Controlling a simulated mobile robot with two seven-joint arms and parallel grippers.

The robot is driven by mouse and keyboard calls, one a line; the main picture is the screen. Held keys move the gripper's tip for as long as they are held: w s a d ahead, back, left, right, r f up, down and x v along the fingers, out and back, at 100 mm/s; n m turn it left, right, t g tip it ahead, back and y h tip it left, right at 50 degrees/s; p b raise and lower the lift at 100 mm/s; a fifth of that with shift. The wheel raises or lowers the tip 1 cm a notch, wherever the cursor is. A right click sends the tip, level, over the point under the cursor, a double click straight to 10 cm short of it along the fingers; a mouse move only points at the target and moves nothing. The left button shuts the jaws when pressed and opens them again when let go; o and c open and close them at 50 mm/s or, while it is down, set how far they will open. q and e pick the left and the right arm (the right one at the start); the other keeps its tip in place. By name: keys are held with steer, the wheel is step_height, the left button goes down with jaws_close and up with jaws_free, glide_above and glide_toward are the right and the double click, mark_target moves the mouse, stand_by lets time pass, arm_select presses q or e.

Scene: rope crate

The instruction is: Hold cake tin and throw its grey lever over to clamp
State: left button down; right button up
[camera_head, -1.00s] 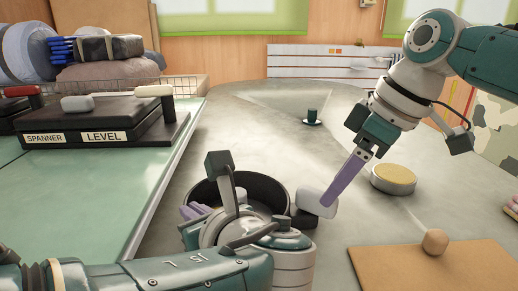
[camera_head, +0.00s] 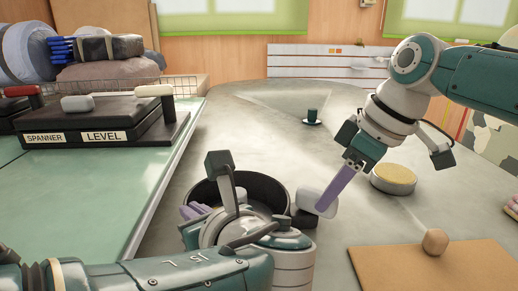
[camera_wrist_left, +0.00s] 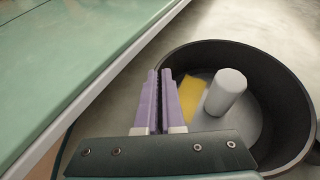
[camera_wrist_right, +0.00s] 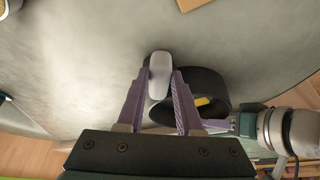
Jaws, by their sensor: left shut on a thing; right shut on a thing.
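The cake tin (camera_head: 270,185) is a dark, round, open-topped pan on the grey table, partly hidden behind my left arm. My left gripper (camera_wrist_left: 160,75) is shut on the tin's wall at its left side; its purple fingers show in the head view (camera_head: 196,210). The grey lever (camera_head: 309,199) is a pale rounded handle sticking out at the tin's right side. My right gripper (camera_head: 325,206) is shut on the lever. In the right wrist view the lever (camera_wrist_right: 159,70) sits between the purple fingers, beside the tin (camera_wrist_right: 212,86).
A grey cylinder (camera_wrist_left: 226,91) and a yellow piece (camera_wrist_left: 191,98) are inside the tin. A round yellow-topped tin (camera_head: 393,180) and a tan board (camera_head: 430,265) with a wooden ball (camera_head: 435,242) lie to the right. A green-topped bench (camera_head: 90,185) stands at left.

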jaws_close()
steer(key=shift+w+d+n+g, duration=0.2)
steer(key=shift+w+n+g, duration=0.1)
steer(key=shift+n, duration=0.4)
steer(key=o, duration=0.7)
jaws_free()
